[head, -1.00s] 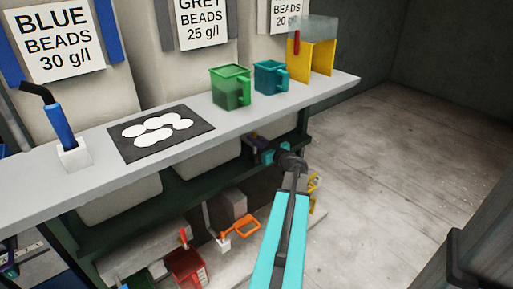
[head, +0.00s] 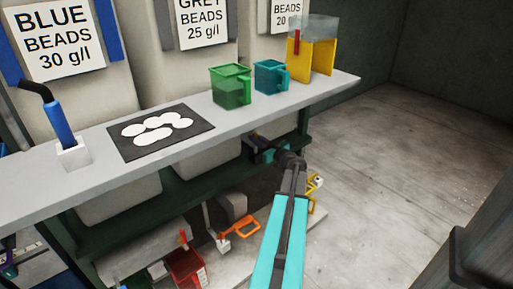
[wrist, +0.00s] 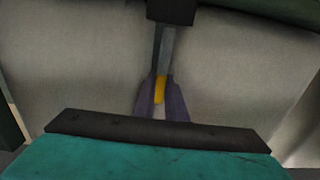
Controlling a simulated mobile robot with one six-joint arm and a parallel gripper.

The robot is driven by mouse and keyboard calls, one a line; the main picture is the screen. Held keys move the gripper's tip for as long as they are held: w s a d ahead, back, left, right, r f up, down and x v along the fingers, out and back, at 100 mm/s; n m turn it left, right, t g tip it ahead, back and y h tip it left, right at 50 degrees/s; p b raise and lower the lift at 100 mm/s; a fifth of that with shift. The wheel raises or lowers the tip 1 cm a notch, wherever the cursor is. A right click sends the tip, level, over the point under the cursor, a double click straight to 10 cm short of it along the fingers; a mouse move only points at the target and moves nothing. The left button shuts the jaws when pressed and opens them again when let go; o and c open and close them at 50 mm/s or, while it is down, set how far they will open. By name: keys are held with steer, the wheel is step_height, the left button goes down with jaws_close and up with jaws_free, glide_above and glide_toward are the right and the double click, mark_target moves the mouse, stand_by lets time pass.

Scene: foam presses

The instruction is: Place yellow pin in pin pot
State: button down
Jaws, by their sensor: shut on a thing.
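A yellow pin (wrist: 160,90) shows in the wrist view between the two dark fingers of my gripper (wrist: 161,103), which is shut on it. Only a short yellow length of the pin is visible. In the head view my gripper (head: 258,150) is at the end of my arm, just below the front edge of the grey shelf, and the pin cannot be made out there. I cannot identify the pin pot for sure in either view.
The shelf (head: 190,150) carries a green jug (head: 230,88), a teal jug (head: 270,77), a yellow stand (head: 323,58), a dark mat (head: 122,149) with white discs and a blue-handled tool (head: 60,124). Orange and red items lie below. Floor at right (head: 410,160) is clear.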

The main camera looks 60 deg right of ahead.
mark_target(257, 148)
step_height(257, 148, down, 4)
steer(key=shift+r+b, duration=0.2)
steer(key=shift+b, duration=0.15)
steer(key=shift+d+f, duration=0.2)
steer(key=shift+f, duration=0.25)
steer(key=shift+f+b, duration=0.2)
steer(key=shift+b, duration=0.25)
steer(key=c, duration=1.8)
jaws_free()
steer(key=shift+r+p, duration=0.3)
steer(key=shift+p, duration=0.15)
steer(key=v, duration=1.2)
steer(key=shift+p, duration=0.4)
steer(key=shift+f, duration=0.1)
